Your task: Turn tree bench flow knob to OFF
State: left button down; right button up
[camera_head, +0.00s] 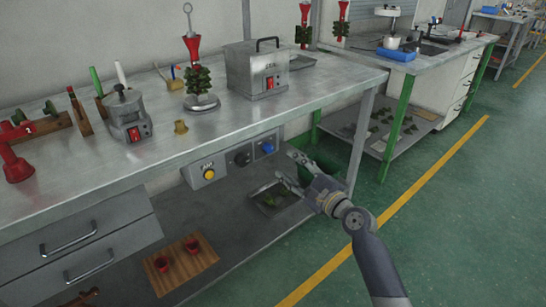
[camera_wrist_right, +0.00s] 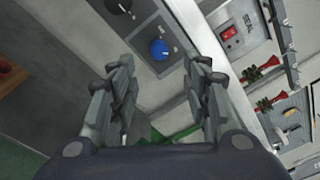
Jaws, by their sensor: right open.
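A control panel under the front of the steel bench carries a blue knob (camera_head: 267,147), a black knob (camera_head: 242,159) and a yellow button (camera_head: 209,174). I cannot read which knob is the flow knob. My right gripper (camera_head: 286,167) is open and empty, just to the right of and in front of the panel. In the right wrist view, the blue knob (camera_wrist_right: 159,49) shows ahead between the open fingertips (camera_wrist_right: 158,66), apart from them. The black knob (camera_wrist_right: 118,6) is at the top edge there. I cannot make out my left gripper.
The bench top (camera_head: 150,150) overhangs the panel, with a grey heater box (camera_head: 256,70) and a green wax tree (camera_head: 200,82) on it. Below are a tray with green pieces (camera_head: 272,198) and a wooden board with red cups (camera_head: 180,262). The floor at right is clear.

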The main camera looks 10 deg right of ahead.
aim_at(270, 150)
jog(key=b+x, duration=0.2)
jog(key=x, duration=0.6)
jog(key=shift+w+a+f, duration=0.1)
jog(key=shift+w+f, duration=0.05)
jog(key=shift+w+a, duration=0.25)
jog(key=shift+w, duration=0.2)
pick_arm(q)
jog(key=w+v, duration=0.2)
jog(key=v, duration=0.5)
jog(key=shift+s+r+t, duration=0.25)
jog(key=shift+r+t, duration=0.05)
jog(key=shift+r, duration=0.3)
jog(key=shift+a, duration=0.1)
pick_arm(e)
jog(key=shift+c, duration=0.3)
grip_shut()
